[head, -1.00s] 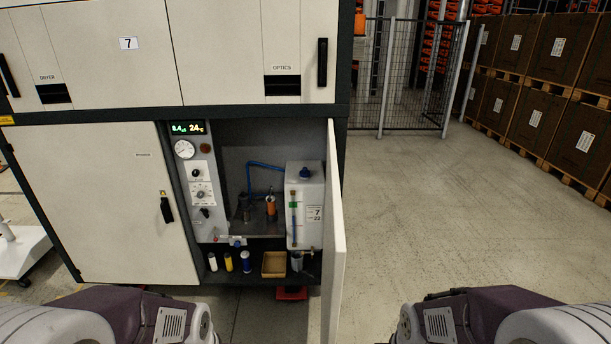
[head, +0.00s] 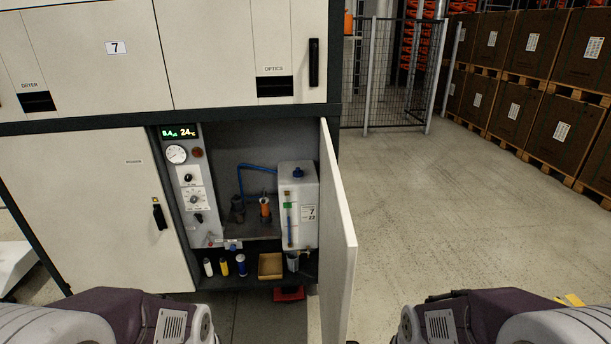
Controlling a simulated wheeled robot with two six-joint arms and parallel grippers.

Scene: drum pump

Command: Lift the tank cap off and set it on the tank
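The white tank (head: 300,215) stands at the right inside the open cabinet bay, with a label on its front. My two arms show only as links at the bottom left and bottom right corners of the head view. Neither gripper is in view, and both arms are well short of the tank.
The open cabinet door (head: 339,240) juts toward me just right of the tank. A control panel (head: 190,190) is left in the bay. Bottles and a tan box (head: 270,265) stand on the lower shelf. A red object (head: 289,294) lies below.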

